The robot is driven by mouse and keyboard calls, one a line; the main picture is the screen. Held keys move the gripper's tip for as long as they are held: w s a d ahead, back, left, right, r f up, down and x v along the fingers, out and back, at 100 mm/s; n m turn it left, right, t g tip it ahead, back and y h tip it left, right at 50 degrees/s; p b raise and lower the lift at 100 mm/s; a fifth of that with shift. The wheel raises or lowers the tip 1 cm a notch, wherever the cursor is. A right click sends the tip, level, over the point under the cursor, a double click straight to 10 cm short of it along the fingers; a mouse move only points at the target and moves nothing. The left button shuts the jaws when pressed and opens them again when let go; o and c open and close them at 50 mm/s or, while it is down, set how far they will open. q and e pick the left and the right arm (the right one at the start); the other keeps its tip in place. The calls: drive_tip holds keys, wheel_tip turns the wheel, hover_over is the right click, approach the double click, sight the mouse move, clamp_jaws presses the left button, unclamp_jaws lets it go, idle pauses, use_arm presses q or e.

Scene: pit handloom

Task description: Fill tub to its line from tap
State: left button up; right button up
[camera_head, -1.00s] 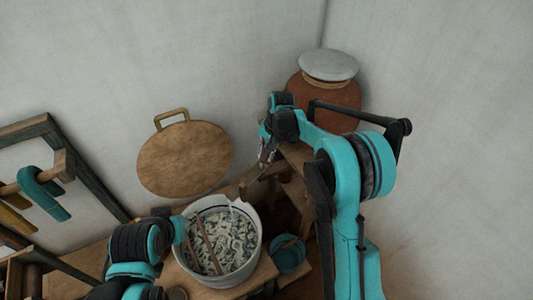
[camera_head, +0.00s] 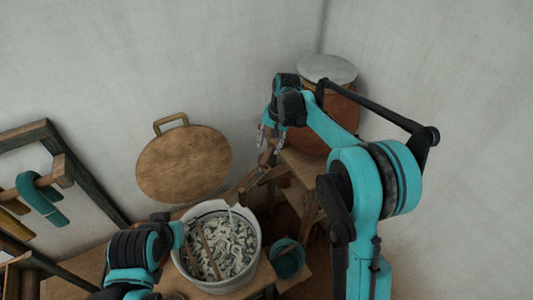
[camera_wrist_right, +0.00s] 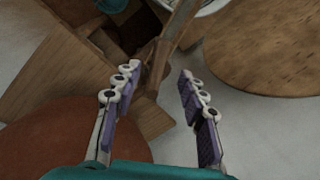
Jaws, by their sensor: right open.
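The white tub (camera_head: 250,270) stands on a low wooden surface at the lower middle of the head view. It is full of pale, curled pieces, with a thin stick leaning in it. I cannot make out its line or a water level. Only part of its rim (camera_wrist_right: 210,8) shows in the wrist view. I cannot make out a tap. A brown clay pot (camera_head: 343,115) with a pale lid stands at the back on a wooden stand. My right gripper (camera_head: 266,138) is open and empty beside the stand, with spread fingers (camera_wrist_right: 158,82). My left gripper's fingers are not visible.
A small teal bucket (camera_head: 290,262) sits right of the tub. A round wooden board (camera_head: 185,165) with a handle leans against the wall. A wooden frame (camera_head: 90,185) with hanging teal and yellow pieces is at left. The wooden stand (camera_wrist_right: 60,65) lies close to my right fingers.

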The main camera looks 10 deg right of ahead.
drive_tip(key=shift+s+d+r, duration=0.1)
drive_tip(key=shift+d+r, duration=0.1)
drive_tip(key=shift+r, duration=0.75)
drive_tip(key=shift+s+d+r, duration=0.1)
drive_tip(key=shift+d+r, duration=0.05)
drive_tip(key=shift+r, duration=0.75)
idle(6.1)
